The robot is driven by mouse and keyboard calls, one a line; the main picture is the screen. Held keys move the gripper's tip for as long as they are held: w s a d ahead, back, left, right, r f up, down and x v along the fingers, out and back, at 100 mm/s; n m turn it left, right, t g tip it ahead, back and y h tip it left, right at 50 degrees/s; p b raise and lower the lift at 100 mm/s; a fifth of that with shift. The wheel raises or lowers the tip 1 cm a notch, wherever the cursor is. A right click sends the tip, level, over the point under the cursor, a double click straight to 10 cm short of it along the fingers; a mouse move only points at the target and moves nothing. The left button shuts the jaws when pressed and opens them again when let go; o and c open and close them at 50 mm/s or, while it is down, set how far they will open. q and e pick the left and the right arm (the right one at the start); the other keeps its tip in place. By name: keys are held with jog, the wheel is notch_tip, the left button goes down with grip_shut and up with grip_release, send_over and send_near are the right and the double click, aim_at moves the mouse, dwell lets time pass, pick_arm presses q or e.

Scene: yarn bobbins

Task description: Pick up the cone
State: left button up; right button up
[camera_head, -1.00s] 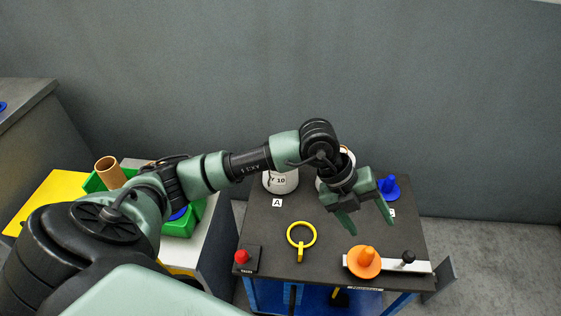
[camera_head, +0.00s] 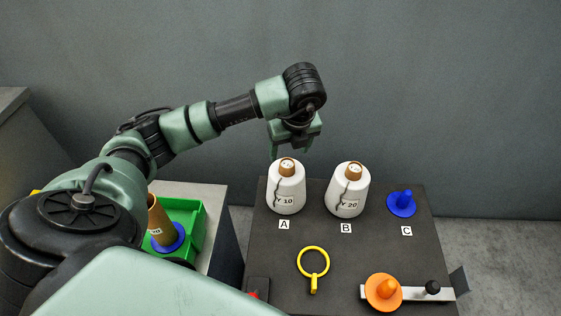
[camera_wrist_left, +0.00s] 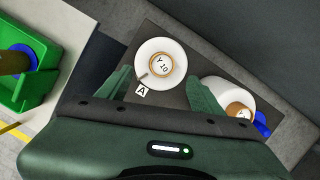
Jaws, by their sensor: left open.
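A white yarn cone marked Y 10 (camera_head: 286,193) stands upright at label A (camera_head: 284,225). It also shows in the left wrist view (camera_wrist_left: 144,63), seen from above with its brown tube top. A second white cone marked Y 20 (camera_head: 346,196) stands upright at label B (camera_head: 346,228); it is partly behind a finger in the left wrist view (camera_wrist_left: 221,88). My left gripper (camera_head: 291,154) is open and empty, pointing down above the Y 10 cone. My right gripper is not in view.
On the dark table (camera_head: 340,285) are a blue peg base (camera_head: 401,205) at label C, a yellow ring (camera_head: 314,262) and an orange peg base (camera_head: 384,292) on a white slide. A green bin (camera_head: 190,215) with a brown tube (camera_head: 160,222) is at left.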

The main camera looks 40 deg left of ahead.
aim_at(287, 163)
pick_arm(q)
jog(key=shift+w+a+f, duration=0.15)
jog(key=shift+a+f, duration=0.05)
jog(key=shift+f, duration=0.1)
jog(key=x, duration=0.1)
jog(key=p+x, duration=0.1)
jog(key=x, duration=0.1)
jog(key=shift+d+f, duration=0.25)
jog(key=x, duration=0.2)
jog(key=shift+a+f, duration=0.1)
jog(key=shift+f, duration=0.25)
jog(key=shift+w+a+f, duration=0.1)
jog(key=shift+f, duration=0.3)
grip_shut()
jog(key=shift+w, duration=0.1)
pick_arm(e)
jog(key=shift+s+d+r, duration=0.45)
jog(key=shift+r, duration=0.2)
